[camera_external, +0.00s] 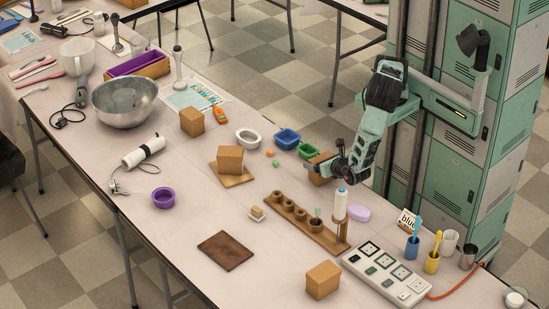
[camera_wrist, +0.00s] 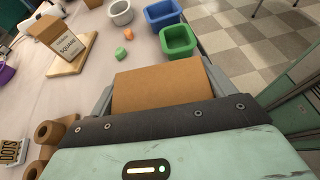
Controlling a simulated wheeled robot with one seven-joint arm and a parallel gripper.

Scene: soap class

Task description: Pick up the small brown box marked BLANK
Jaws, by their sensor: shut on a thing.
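A small brown box (camera_external: 321,167) is held by my gripper (camera_external: 337,168) near the table's far right edge. In the wrist view the plain brown face of the box (camera_wrist: 160,88) fills the space between the two fingers. No marking shows on that face, so I cannot read whether it says BLANK. My gripper (camera_wrist: 161,94) is shut on this box, with one finger at each side. I cannot tell whether the box touches the table. The gripper hides part of it in the external view.
A brown box marked SQUARE (camera_wrist: 64,42) stands on a wooden board (camera_wrist: 72,66). Other brown boxes stand at the back (camera_external: 192,122) and front (camera_external: 323,280). Green (camera_external: 307,151) and blue (camera_external: 287,138) bins are close by. A wooden rack with a white bottle (camera_external: 341,203) stands in front.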

